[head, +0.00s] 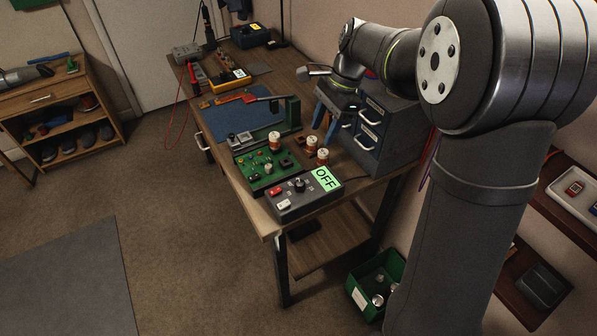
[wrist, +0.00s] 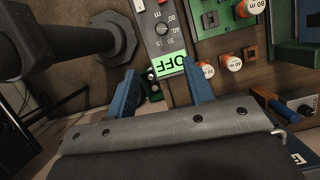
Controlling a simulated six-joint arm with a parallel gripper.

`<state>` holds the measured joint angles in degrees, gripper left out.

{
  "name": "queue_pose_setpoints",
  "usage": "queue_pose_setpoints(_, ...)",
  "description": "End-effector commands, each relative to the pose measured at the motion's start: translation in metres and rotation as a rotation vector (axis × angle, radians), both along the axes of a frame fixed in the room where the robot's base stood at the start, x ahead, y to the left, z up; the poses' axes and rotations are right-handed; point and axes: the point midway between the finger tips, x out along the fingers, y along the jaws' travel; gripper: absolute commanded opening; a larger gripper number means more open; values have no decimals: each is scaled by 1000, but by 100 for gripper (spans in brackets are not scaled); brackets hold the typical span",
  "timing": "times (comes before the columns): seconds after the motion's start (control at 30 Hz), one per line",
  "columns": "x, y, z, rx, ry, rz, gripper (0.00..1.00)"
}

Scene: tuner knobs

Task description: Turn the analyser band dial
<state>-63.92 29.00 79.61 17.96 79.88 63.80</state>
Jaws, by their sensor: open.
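The analyser (head: 304,192) is a dark grey box at the front corner of the workbench. Its black band dial (head: 299,185) sits in the middle of the top face, with band markings around it; the dial also shows in the wrist view (wrist: 161,28). A green display (head: 325,179) on the box reads OFF. A red button and a white button are on its left side. My gripper (head: 333,112) is above the bench, behind and above the analyser, near the drawer cabinet. In the wrist view its blue fingers (wrist: 162,92) are wide apart with nothing between them.
A green circuit board (head: 265,168) lies beside the analyser, with red-and-white coils (head: 322,155) near it. A grey drawer cabinet (head: 375,130) stands at the right. A blue mat (head: 240,113) with tools lies farther back.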

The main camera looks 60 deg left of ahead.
Motion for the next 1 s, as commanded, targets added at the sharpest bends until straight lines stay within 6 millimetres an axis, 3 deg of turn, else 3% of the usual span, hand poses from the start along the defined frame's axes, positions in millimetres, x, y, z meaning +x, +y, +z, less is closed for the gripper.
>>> queue_pose_setpoints(0.1, 9, -1, -4, 13, 49, -14, 48)
queue_pose_setpoints(0.27, 4, 0, -18, 13, 58, -13, 48)
queue_pose_setpoints(0.8, -40, 3, -123, 12, 56, -13, 48)
queue_pose_setpoints(1.0, -51, 5, -151, 14, 55, -12, 48)
